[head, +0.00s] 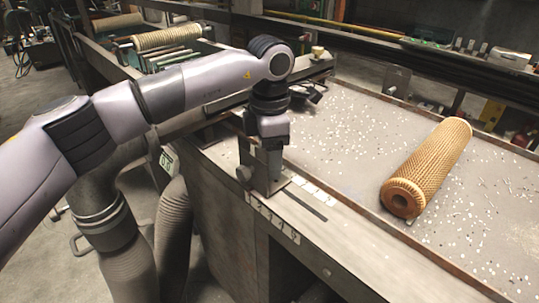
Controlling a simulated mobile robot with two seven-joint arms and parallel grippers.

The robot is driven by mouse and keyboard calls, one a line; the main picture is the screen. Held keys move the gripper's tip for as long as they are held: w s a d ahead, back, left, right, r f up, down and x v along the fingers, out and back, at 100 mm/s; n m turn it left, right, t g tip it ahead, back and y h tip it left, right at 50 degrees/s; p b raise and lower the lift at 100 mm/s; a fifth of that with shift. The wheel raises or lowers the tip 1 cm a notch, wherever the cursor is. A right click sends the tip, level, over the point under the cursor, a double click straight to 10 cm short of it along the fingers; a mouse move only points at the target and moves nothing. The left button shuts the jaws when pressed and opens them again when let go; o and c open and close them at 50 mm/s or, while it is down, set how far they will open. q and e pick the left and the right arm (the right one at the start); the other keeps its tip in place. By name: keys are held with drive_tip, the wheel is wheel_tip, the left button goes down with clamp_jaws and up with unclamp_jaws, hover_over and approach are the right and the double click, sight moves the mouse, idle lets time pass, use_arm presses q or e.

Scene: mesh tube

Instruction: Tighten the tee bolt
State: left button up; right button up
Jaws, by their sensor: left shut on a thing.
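My left arm comes in from the left and bends down at the wrist over the front edge of the bench. My left gripper (268,148) points down at a grey metal clamp block (262,178) on the bench's front rail. It is shut on the tee bolt at this block. The fingers and the block hide most of the bolt, so its angle cannot be told. A small round knob (243,174) shows on the block's left side. My right gripper is not in view.
A tan mesh tube (428,168) lies on the grey bench top (340,130), right of the clamp, among scattered pale chips. A dark tool (308,92) lies behind my wrist. Another mesh roll (166,38) rests on a rack at the back left. The bench between clamp and tube is open.

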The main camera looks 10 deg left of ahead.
use_arm(q)
drive_tip(key=shift+r, duration=0.1)
drive_tip(key=o, duration=1)
drive_tip(key=shift+o, duration=0.2)
